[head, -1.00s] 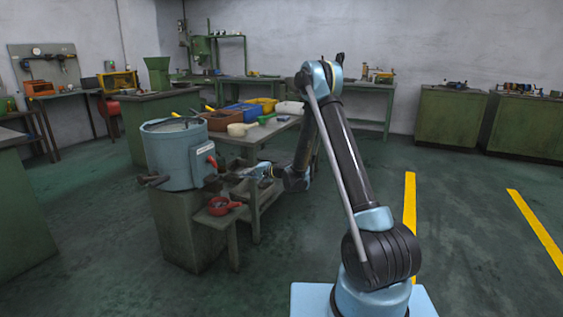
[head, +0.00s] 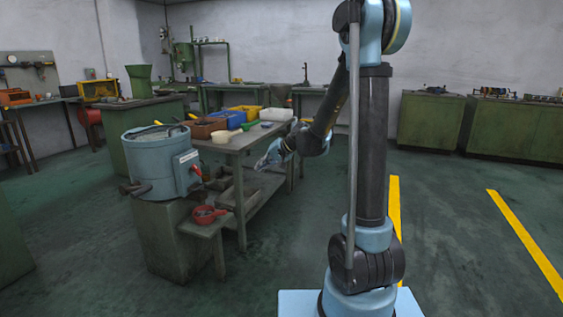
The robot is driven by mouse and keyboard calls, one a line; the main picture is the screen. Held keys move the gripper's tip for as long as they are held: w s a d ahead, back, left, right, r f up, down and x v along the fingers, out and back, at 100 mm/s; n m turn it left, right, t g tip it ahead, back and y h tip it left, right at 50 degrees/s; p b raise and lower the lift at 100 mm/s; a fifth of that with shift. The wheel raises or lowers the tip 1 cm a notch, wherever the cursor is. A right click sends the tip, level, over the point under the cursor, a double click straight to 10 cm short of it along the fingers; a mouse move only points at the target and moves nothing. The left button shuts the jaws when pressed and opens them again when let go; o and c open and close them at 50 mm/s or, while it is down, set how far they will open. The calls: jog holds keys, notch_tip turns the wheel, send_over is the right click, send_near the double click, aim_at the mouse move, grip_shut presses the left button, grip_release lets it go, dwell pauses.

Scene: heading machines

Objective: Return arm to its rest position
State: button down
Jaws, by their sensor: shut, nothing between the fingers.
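My arm stands upright at the right of centre in the head view, its upper part reaching the top edge of the picture. Its forearm slopes down to the left from the raised elbow. My gripper (head: 264,163) is at the end of it, shut and empty, in front of the right part of the grey workbench (head: 246,140). It is apart from the blue drum-shaped machine (head: 150,170) to its left. The fingertips are small in this view.
A red pan (head: 206,214) lies on the low green stand beside the blue machine. Blue (head: 226,119), yellow and brown bins stand on the workbench. Green cabinets (head: 430,118) line the back right wall. The floor with yellow lines (head: 525,243) is clear on the right.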

jog(key=s+d+r+n+h, duration=0.1)
jog(key=s+d+h, duration=0.3)
jog(key=s+d, duration=1.15)
jog(key=s+d+f+h, duration=0.1)
jog(key=s+d+f, duration=0.1)
jog(key=s+d, duration=0.2)
jog(key=s+d+f+g+h, duration=0.1)
jog(key=s+d, duration=0.3)
jog(key=s, duration=0.6)
jog(key=s+d+f+g+h, duration=0.1)
jog(key=s+d+f+h, duration=0.1)
jog(key=s+d+f, duration=0.2)
jog(key=s, duration=0.3)
jog(key=shift+s+h, duration=0.4)
